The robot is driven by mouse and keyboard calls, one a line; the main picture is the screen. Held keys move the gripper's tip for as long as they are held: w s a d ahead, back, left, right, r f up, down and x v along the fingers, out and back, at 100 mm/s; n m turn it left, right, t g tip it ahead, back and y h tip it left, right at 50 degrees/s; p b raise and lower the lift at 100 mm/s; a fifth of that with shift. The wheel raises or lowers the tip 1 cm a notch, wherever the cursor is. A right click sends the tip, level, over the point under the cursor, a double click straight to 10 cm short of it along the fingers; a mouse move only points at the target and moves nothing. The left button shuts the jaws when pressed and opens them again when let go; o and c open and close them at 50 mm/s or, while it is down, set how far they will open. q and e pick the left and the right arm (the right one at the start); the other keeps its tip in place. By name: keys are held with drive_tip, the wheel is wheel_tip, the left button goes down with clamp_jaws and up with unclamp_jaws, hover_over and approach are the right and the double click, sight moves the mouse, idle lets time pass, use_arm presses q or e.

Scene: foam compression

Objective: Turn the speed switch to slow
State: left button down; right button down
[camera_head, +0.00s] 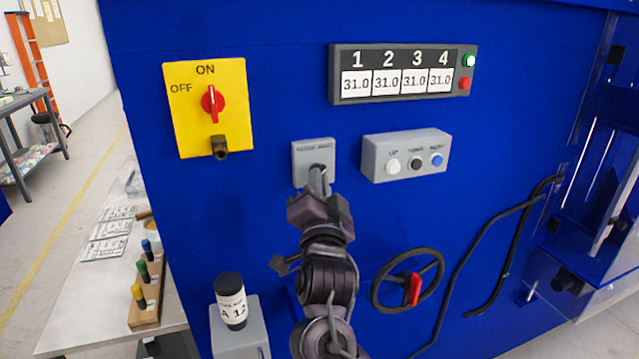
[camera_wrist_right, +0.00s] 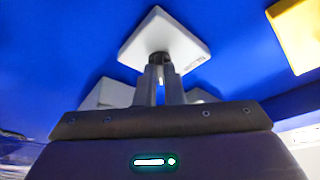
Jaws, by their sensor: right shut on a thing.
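The speed switch is a small light grey box (camera_head: 311,153) on the blue panel, with faint lettering along its top and a dark knob on its face. In the right wrist view the box (camera_wrist_right: 165,36) is seen from below, and the dark knob (camera_wrist_right: 160,58) sticks out of it. My right gripper (camera_head: 318,178) reaches up to the box from below. In the wrist view its two fingers (camera_wrist_right: 161,72) are closed on the knob. The fingers hide much of the knob, so its setting cannot be read. My left gripper is not in view.
A yellow plate (camera_head: 238,130) with a red ON/OFF switch is at upper left. A grey button box (camera_head: 377,160) is close by on the right, below a number display (camera_head: 403,104). A handwheel (camera_head: 434,272) with a red handle is at lower right. A black-capped bottle (camera_head: 230,288) stands at lower left.

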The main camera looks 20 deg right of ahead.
drive_tip(key=shift+n, duration=0.5)
drive_tip(key=n+y, duration=0.4)
drive_tip(key=n, duration=0.4)
drive_tip(key=d+n+y+p, duration=0.1)
drive_tip(key=n+y, duration=0.3)
drive_tip(key=n, duration=0.4)
drive_tip(key=n+y, duration=0.3)
drive_tip(key=n, duration=0.5)
drive_tip(key=shift+d+r+y+p, duration=0.35)
drive_tip(key=shift+y+p, duration=0.05)
drive_tip(key=shift+n, duration=0.4)
drive_tip(key=c, duration=1.6)
unclamp_jaws()
drive_tip(key=shift+o, duration=0.4)
drive_tip(key=shift+a+f, duration=0.1)
drive_tip(key=shift+f, duration=0.1)
drive_tip(key=shift+w+f+g, duration=0.1)
drive_tip(key=shift+w+g, duration=0.05)
drive_tip(key=shift+g, duration=0.15)
